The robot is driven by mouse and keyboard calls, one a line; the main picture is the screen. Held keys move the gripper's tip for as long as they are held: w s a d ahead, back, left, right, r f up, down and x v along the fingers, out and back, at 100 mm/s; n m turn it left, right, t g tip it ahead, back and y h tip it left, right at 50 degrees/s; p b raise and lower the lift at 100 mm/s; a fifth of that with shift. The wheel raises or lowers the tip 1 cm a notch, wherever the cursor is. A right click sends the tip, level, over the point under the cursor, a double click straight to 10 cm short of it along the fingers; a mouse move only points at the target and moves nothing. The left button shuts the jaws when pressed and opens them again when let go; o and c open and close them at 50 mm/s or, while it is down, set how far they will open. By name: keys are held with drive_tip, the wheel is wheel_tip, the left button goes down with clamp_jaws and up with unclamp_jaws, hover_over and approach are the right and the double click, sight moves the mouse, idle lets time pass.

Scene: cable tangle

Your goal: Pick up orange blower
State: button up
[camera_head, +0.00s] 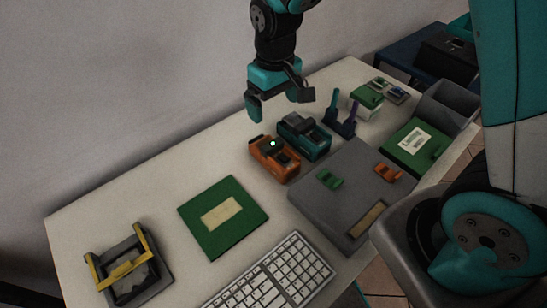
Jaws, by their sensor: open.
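A boxy orange device (273,158) with a black top and a small bright green light stands on the table; it may be the orange blower. A smaller orange piece (388,172) lies on the grey mat to its right, and I cannot tell which of the two the name fits. My gripper (278,104) is open and empty. It hangs pointing down above the back of the table, higher in the picture than the boxy orange device and apart from it.
A teal device (304,137) stands close beside the orange one on its right. The grey mat (335,199), a keyboard (273,280), a green board (223,216) and a yellow-handled holder (130,272) lie around. Upright prongs (340,121) stand farther right. The table's left back is clear.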

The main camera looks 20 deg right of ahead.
sight(274, 153)
drive_tip(key=f+p, duration=0.1)
drive_tip(key=f, duration=1.1)
drive_tip(key=shift+w+f+p, duration=0.2)
drive_tip(key=shift+f+p, duration=0.15)
drive_tip(key=shift+w+d+f+p, duration=0.1)
drive_tip(key=shift+f+p, duration=0.75)
drive_tip(key=shift+f, duration=1.85)
drive_tip(key=c, duration=1.2)
drive_tip(key=shift+r, duration=0.15)
wheel_tip(274, 153, up, 20)
drive_tip(key=shift+f+b, duration=0.1)
drive_tip(key=shift+b, duration=1.1)
